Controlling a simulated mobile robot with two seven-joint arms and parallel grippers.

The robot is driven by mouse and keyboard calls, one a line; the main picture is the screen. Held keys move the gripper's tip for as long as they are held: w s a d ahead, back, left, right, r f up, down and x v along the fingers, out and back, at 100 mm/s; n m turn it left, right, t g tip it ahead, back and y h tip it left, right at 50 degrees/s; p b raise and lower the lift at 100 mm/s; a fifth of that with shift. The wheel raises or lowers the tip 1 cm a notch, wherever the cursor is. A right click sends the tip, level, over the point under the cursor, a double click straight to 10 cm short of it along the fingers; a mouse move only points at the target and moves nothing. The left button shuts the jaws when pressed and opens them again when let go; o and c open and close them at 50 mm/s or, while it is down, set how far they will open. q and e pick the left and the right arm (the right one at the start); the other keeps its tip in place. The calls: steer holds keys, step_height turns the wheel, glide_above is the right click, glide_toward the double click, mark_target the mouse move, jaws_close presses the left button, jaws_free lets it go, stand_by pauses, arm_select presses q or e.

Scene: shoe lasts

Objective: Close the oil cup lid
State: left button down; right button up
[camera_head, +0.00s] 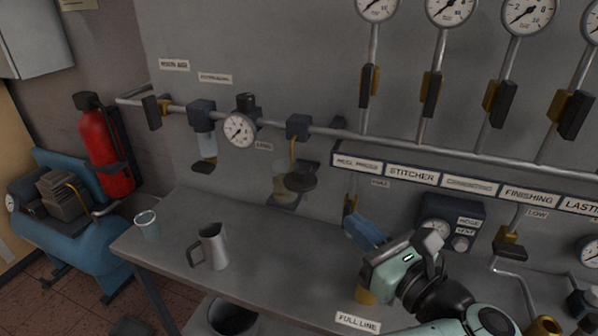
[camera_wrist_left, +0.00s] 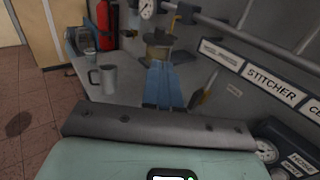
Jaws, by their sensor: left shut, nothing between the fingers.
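The oil cup (camera_head: 281,186) is a pale, see-through bowl under the wall pipe, hanging from a dark fitting with a yellow stem. Its dark round lid (camera_head: 302,178) shows at the right of the bowl's top; I cannot tell how far it stands open. In the left wrist view the amber oil cup (camera_wrist_left: 158,53) is just beyond my fingertips, with dark parts above it. My left gripper (camera_head: 358,222) has blue fingers, shut and empty. In the head view it is right of and below the cup, apart from it. The left gripper (camera_wrist_left: 161,66) points toward the cup in the wrist view.
A metal jug (camera_head: 213,246) and a clear cup (camera_head: 146,226) stand on the grey bench (camera_head: 270,262). A gauge (camera_head: 239,130) hangs left of the oil cup. Yellow-handled valves and a label strip (camera_head: 412,174) line the wall. The bench between jug and gripper is clear.

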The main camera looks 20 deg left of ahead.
mark_target(304, 176)
arm_select(q)
steer(key=p+x, duration=0.2)
steer(key=x, duration=1)
steer(key=shift+w+a+r+p, duration=0.15)
steer(key=shift+a+p, duration=0.1)
steer(key=shift+p, duration=0.15)
steer(key=shift+w+a, duration=0.45)
